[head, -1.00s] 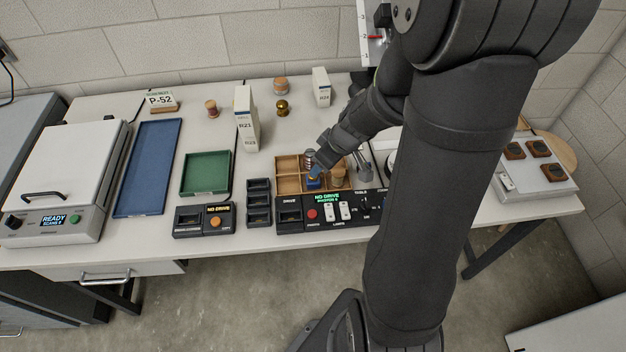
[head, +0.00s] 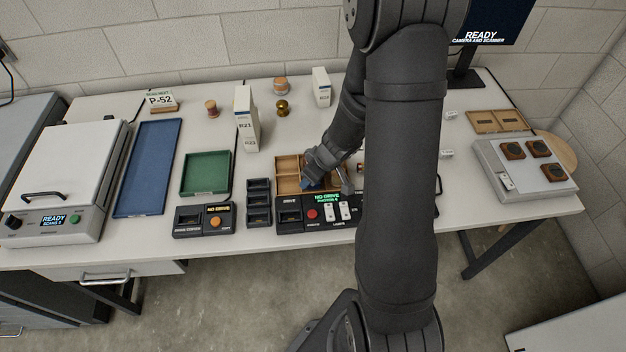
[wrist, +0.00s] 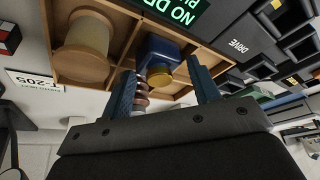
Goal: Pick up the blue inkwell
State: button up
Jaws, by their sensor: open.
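The blue inkwell (wrist: 157,57) with a yellow-gold cap stands in a compartment of the wooden divided box (wrist: 112,16) in the wrist view. In the head view my gripper hides most or all of it. My gripper (wrist: 165,82) is open, its two blue-grey fingers reaching toward the inkwell, which shows between them and just beyond the tips. I cannot tell whether a finger touches it. In the head view my gripper (head: 312,180) is low over the wooden box (head: 287,162).
A pale spool-like item (wrist: 88,38) sits in a neighbouring compartment. A ribbed, coppery item (wrist: 141,98) lies close by the left finger. The black control panel (head: 315,210) borders the box's front. A green tray (head: 205,173) and blue tray (head: 147,168) lie to the left.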

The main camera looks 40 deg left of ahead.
jog(key=shift+a+f, duration=0.1)
jog(key=shift+f, duration=0.15)
jog(key=shift+c, duration=0.5)
jog(key=c, duration=0.6)
jog(key=shift+o, duration=0.2)
jog(key=shift+r, duration=0.15)
